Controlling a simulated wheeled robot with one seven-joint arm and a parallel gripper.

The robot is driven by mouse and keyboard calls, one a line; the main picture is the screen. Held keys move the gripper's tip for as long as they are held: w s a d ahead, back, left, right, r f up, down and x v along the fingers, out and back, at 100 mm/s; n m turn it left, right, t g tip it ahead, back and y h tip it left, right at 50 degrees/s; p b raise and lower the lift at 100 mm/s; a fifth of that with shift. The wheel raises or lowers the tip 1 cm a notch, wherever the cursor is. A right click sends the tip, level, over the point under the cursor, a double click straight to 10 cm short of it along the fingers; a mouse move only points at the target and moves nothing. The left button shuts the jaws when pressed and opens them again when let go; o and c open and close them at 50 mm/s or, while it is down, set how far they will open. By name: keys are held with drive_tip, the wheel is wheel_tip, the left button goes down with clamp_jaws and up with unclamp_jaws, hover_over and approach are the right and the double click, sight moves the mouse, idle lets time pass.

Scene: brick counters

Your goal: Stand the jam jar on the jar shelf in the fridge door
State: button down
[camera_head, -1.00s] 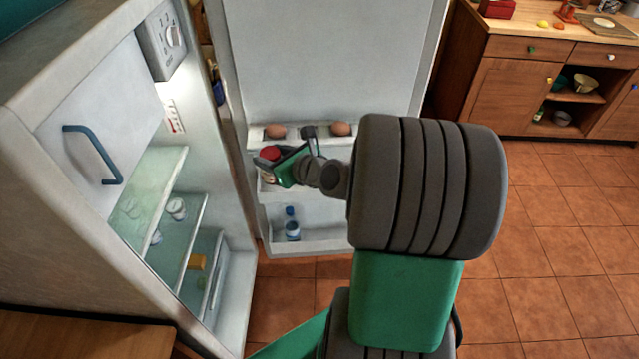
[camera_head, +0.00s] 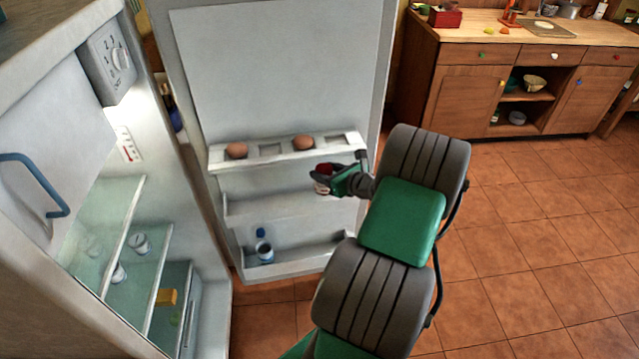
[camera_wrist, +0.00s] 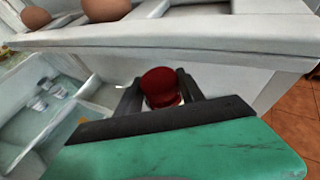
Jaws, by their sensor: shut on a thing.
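The jam jar with a red lid (camera_head: 325,167) is held upright or nearly so in my gripper (camera_head: 322,177). Its pale body shows just below the fingers. In the wrist view the red lid (camera_wrist: 160,82) sits between the two dark fingers, which are shut on the jar. The jar is in front of the open fridge door, below the egg rack and near the right part of the middle door shelf (camera_head: 250,208). That shelf looks empty. I cannot tell whether the jar is over it or in front of it.
The egg rack (camera_head: 270,158) with two eggs (camera_head: 303,143) runs close above my gripper. A blue-capped bottle (camera_head: 264,250) stands on the bottom door shelf (camera_head: 305,264). The fridge's glass shelves are at left. Tiled floor is clear at right, before a wooden counter (camera_head: 462,90).

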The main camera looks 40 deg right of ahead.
drive_tip(key=w+f, duration=0.1)
drive_tip(key=w+d+f, duration=0.1)
drive_tip(key=f, duration=0.1)
drive_tip(key=shift+w+d+f, duration=0.2)
drive_tip(key=shift+w+f, duration=0.05)
drive_tip(key=shift+w+d+f, duration=0.1)
drive_tip(key=shift+w+f, duration=0.05)
drive_tip(key=shift+f, duration=0.75)
drive_tip(key=shift+w+f, duration=0.1)
drive_tip(key=shift+f, duration=0.75)
drive_tip(key=shift+f, duration=0.2)
drive_tip(key=c, duration=0.7)
unclamp_jaws()
drive_tip(key=shift+r, duration=0.1)
